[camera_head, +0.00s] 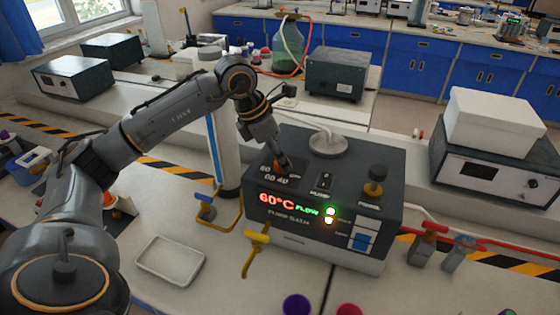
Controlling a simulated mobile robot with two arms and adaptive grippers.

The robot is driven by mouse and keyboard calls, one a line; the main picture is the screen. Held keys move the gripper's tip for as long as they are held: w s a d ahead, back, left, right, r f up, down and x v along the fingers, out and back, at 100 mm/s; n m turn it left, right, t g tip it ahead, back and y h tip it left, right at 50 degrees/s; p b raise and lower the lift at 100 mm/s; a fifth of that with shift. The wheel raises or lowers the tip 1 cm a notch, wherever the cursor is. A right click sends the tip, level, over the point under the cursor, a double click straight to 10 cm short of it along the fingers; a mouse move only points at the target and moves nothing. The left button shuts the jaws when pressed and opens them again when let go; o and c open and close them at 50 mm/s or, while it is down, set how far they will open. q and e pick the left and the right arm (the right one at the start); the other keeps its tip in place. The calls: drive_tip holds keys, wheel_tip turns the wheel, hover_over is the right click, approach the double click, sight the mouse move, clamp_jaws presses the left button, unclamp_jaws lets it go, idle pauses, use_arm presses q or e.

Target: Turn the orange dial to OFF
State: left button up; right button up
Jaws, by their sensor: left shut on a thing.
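The pump bath (290,236) is a dark box with a white front edge on the bench. Its display reads 60°C and FLOW, and a green and a yellow light glow beside it. The orange dial (279,169) is on the left of its sloped top panel, with number marks around it. My left gripper (284,164) comes down from above and is shut on the dial, covering most of it. Where the dial points is hidden. My right gripper is not in view.
A white box (495,120) stands on equipment at right.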

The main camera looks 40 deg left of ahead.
use_arm(q)
drive_tip(key=n+y+b, duration=0.1)
drive_tip(key=n, duration=0.1)
drive_tip(key=n+t+y, duration=0.1)
drive_tip(key=n, duration=0.2)
drive_tip(key=shift+d+n+b, duration=0.1)
drive_tip(key=shift+n+b, duration=0.2)
drive_tip(key=shift+b, duration=0.1)
idle(0.3)
drive_tip(key=o, duration=1.2)
drive_tip(key=shift+r, duration=0.1)
drive_tip(key=v, duration=1.2)
drive_tip(key=shift+d, duration=0.1)
